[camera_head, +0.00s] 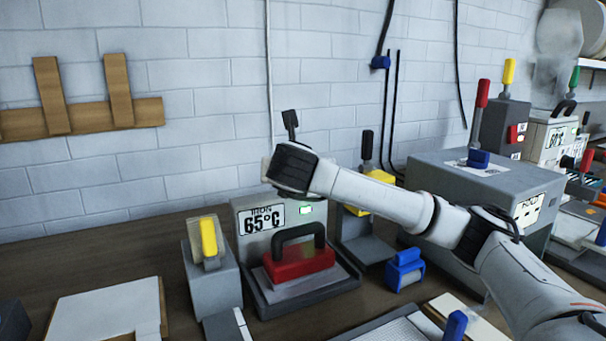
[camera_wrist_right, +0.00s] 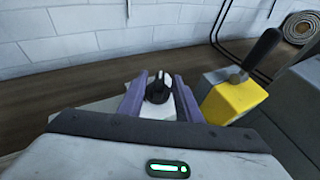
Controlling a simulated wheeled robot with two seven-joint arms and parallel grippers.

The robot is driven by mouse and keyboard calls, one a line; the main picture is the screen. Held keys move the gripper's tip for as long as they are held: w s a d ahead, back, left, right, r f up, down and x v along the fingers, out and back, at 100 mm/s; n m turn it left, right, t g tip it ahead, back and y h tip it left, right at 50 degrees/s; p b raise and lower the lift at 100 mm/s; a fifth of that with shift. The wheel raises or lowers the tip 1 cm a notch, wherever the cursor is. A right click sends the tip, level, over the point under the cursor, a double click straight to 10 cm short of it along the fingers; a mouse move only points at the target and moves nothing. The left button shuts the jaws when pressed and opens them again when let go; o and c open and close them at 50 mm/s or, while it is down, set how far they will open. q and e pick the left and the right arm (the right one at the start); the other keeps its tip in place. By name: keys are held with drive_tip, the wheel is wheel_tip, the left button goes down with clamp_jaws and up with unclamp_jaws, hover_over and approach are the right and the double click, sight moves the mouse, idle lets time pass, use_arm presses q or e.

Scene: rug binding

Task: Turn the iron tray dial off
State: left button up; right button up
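The iron tray (camera_head: 335,281) is a dark tray in front of a grey housing with a 65°C display (camera_head: 262,220) and a lit green light (camera_head: 306,210). A red iron (camera_head: 299,262) with a black handle rests on it. In the right wrist view, a black dial (camera_wrist_right: 157,90) with a pale pointer mark sits on a white base. My right gripper (camera_wrist_right: 160,80) is open, with its purple fingers on either side of the dial and small gaps visible. In the head view, its arm reaches above the housing; the fingertips and dial are hidden. My left gripper is out of view.
A yellow block with a black handle (camera_wrist_right: 235,98) stands right of the dial. A grey stand with a yellow handle (camera_head: 209,236) is left of the tray. A blue spool-like object (camera_head: 405,268) and a large grey box (camera_head: 480,165) are to the right.

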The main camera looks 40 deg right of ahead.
clamp_jaws()
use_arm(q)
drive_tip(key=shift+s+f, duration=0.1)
use_arm(e)
drive_tip(key=shift+f, duration=0.1)
